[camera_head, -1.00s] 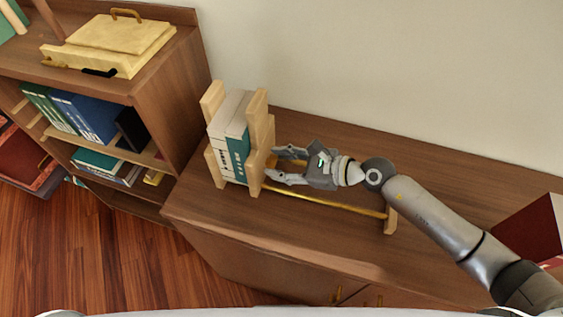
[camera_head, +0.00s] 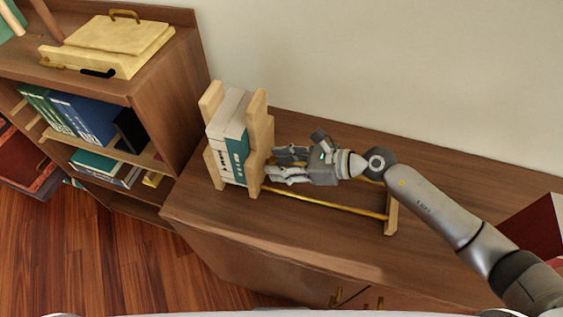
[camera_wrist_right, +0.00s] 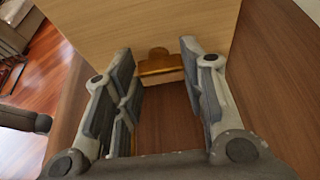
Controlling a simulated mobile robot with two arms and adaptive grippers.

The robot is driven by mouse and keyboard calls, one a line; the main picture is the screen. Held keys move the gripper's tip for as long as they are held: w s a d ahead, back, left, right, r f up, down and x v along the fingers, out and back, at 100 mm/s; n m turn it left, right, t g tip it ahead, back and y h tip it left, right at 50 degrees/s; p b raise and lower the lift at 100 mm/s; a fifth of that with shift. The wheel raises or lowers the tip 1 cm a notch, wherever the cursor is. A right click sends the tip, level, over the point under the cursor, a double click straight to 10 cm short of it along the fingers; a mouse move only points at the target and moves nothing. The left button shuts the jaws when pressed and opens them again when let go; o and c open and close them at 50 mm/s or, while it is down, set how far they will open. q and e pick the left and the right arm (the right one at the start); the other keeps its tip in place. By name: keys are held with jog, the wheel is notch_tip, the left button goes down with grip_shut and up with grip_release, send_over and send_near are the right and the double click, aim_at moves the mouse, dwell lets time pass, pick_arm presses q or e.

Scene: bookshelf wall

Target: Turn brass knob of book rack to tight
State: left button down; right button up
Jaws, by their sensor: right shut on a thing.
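The wooden book rack (camera_head: 258,119) stands on the cabinet top and holds several white and teal books (camera_head: 231,145) upright between its wooden ends. My right gripper (camera_head: 270,164) reaches from the right to the outer face of the rack's movable end. In the right wrist view the brass knob (camera_wrist_right: 157,62) shows between the fingertips, close against the pale wooden face. The left gripper is not in view.
A brass rod (camera_head: 320,202) runs from the rack to a small wooden end piece (camera_head: 391,214) on the right. A shelf unit (camera_head: 172,96) with books stands at the left. A dark red object (camera_head: 530,232) is at the right edge. The cabinet top (camera_head: 280,245) in front is bare.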

jog(key=o, duration=0.7)
jog(key=shift+o, duration=0.2)
jog(key=v, duration=1.2)
